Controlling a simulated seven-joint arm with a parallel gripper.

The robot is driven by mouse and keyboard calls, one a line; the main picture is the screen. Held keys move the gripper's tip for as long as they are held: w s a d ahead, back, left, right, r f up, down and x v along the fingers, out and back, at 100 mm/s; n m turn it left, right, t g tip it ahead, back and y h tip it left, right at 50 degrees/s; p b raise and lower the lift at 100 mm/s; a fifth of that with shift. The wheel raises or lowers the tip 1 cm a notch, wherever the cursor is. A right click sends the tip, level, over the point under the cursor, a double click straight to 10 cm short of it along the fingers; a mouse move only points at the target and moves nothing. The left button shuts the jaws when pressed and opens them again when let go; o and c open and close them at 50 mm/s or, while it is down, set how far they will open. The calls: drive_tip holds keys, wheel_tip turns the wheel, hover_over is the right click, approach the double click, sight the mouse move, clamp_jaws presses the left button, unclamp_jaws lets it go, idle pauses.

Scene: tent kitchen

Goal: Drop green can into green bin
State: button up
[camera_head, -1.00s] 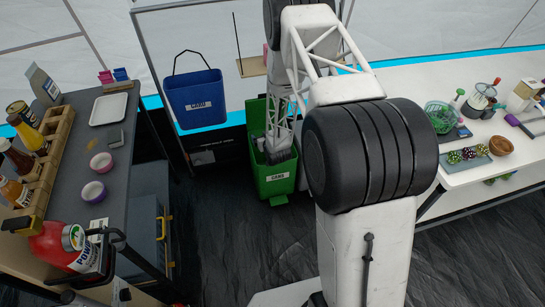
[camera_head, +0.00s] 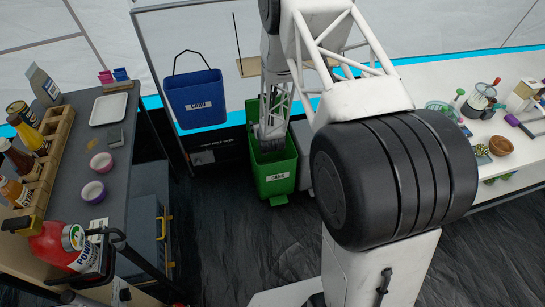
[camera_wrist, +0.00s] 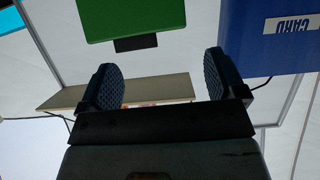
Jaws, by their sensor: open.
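The green bin (camera_head: 277,177) stands on the dark floor in the head view, with a white label on its front. My arm's end is at the bin's open top and hides part of it. In the wrist view, my gripper (camera_wrist: 165,82) is open, with two ridged dark fingers apart and nothing visible between them. The green can is not visible in either view; the bin's inside is hidden.
A blue bin (camera_head: 195,100) hangs left of the green bin; it also shows in the wrist view (camera_wrist: 262,38). A dark side table (camera_head: 115,140) with bottles and bowls stands left. A white counter (camera_head: 520,150) with kitchenware is at right. The floor in front is clear.

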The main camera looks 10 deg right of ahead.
drive_tip(key=shift+w+r, duration=0.25)
drive_tip(key=shift+r, duration=0.5)
drive_tip(key=shift+r, duration=0.15)
idle(0.3)
drive_tip(key=s+r+g, duration=0.2)
drive_tip(key=s+r, duration=0.3)
drive_tip(key=r, duration=0.5)
drive_tip(key=s+r+g, duration=0.1)
drive_tip(key=s+r, duration=0.4)
drive_tip(key=r, duration=0.6)
drive_tip(key=s+r+g, duration=0.2)
drive_tip(key=s+r, duration=0.2)
drive_tip(key=r, duration=0.6)
drive_tip(key=s+r+g, duration=0.2)
drive_tip(key=s+r, duration=0.3)
drive_tip(key=s, duration=0.8)
drive_tip(key=s+r+g, duration=0.2)
drive_tip(key=s+r, duration=0.3)
drive_tip(key=s, duration=0.8)
drive_tip(key=s+r+g, duration=0.2)
drive_tip(key=s+r, duration=0.3)
drive_tip(key=s, duration=0.8)
drive_tip(key=shift+r, duration=0.25)
